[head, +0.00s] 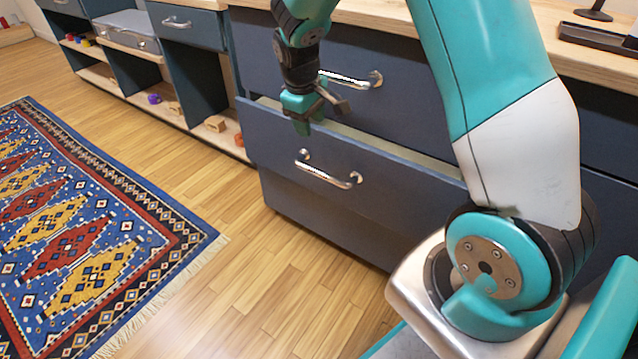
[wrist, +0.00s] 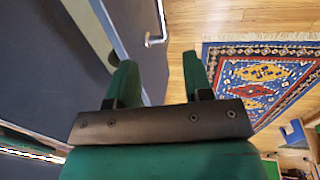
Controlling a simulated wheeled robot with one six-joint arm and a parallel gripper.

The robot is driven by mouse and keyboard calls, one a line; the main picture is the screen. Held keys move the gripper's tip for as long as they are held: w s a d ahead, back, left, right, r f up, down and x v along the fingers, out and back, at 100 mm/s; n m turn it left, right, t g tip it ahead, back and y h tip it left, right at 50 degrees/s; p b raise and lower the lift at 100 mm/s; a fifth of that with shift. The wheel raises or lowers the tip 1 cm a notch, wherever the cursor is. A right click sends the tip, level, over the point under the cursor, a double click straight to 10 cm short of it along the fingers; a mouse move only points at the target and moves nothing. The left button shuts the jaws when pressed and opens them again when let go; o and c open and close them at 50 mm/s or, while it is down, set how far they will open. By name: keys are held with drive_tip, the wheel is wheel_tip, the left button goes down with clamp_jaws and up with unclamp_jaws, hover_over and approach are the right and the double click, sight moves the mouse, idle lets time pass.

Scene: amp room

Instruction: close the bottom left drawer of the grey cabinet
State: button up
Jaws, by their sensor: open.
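The grey-blue cabinet's bottom left drawer (head: 268,143) is pulled partly out, with a pale gap along its top edge. Its silver handle (head: 327,175) is on the front face. My gripper (head: 312,112) is open and empty, pointing down at the drawer's upper front edge, above and left of the handle. In the wrist view, my gripper (wrist: 159,75) has its left finger over the drawer front (wrist: 136,28) and its right finger over bare floor. I cannot tell whether a finger touches the drawer.
The drawer above (head: 390,100) is shut and has a silver handle (head: 350,79). Open shelves (head: 150,95) with small toys stand to the left. A patterned rug (head: 85,225) lies on the wooden floor (head: 260,275), with bare floor in front of the drawer.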

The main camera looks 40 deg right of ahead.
sight(319, 171)
drive_tip(key=d+f+b, duration=0.1)
drive_tip(key=f, duration=0.4)
drive_tip(key=d+f+b, duration=0.1)
drive_tip(key=f+b, duration=0.1)
drive_tip(key=f, duration=0.4)
drive_tip(key=w+d+f+b, duration=0.1)
drive_tip(key=f, duration=0.5)
drive_tip(key=shift+w+d+b, duration=0.1)
drive_tip(key=shift+d+b, duration=0.05)
drive_tip(key=shift+b, duration=0.25)
drive_tip(key=shift+c, duration=0.2)
